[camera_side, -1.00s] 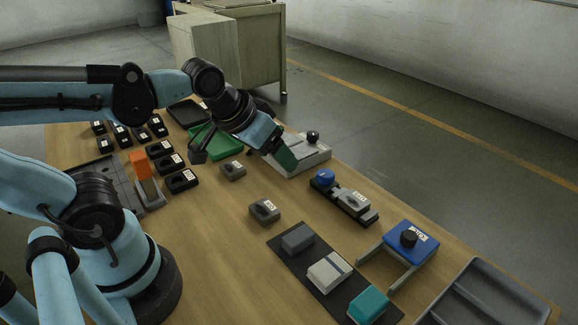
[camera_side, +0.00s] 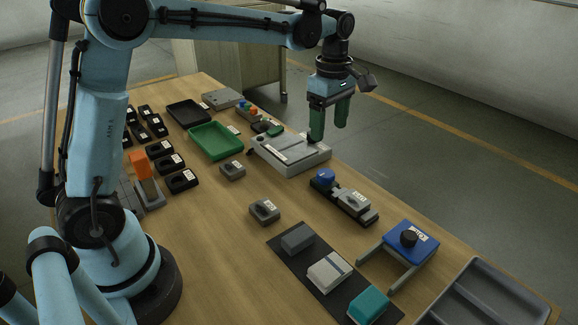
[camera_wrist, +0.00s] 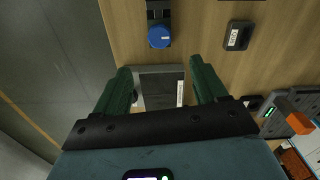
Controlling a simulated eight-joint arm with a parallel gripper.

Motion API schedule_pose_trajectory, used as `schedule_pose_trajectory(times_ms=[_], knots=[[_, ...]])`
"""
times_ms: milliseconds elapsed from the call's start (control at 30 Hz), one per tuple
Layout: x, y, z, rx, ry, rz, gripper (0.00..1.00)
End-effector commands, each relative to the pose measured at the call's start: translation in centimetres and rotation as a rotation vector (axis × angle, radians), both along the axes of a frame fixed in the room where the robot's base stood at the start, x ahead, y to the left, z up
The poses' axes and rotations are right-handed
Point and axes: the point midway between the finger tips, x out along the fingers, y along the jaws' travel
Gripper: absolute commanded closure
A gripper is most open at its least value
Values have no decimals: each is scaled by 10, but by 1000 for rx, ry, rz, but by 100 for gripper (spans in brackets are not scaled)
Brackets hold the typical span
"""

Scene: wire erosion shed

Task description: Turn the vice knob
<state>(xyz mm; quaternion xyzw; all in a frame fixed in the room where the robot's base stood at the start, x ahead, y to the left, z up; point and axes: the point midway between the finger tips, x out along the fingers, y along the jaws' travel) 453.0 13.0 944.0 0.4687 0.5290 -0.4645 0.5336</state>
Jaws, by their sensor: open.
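A blue round knob (camera_side: 325,175) sits at the far end of a small black vice (camera_side: 345,200) on the right side of the table. A grey labelled block (camera_side: 355,202) sits on the vice's near end. The knob also shows in the wrist view (camera_wrist: 158,37), at the top, ahead of my fingers. My gripper (camera_side: 329,132) points down with its two green fingers apart and nothing between them. It is over the light grey device (camera_side: 290,160) behind the vice, clear of the blue knob. The fingers also show apart in the wrist view (camera_wrist: 161,66).
A blue fixture (camera_side: 411,240) with a black knob and a grey tray (camera_side: 485,300) are at the near right. A dark mat (camera_side: 320,275) carries several blocks. A green tray (camera_side: 215,141) stands left of the device. Bare wood lies left of the vice.

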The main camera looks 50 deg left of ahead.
Motion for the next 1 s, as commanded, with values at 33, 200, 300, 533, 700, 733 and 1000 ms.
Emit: schedule_pose_trajectory(times_ms=[33,200,300,533,700,733,1000], knots=[[2,0,-2,0,6,17,28],[3,0,-12,-1,11,33,28],[2,0,-24,-1,10,31,28],[3,0,-66,0,9,29,28],[3,0,-94,0,9,29,28],[2,0,-98,0,9,29,28],[2,0,-121,0,9,28,28]])
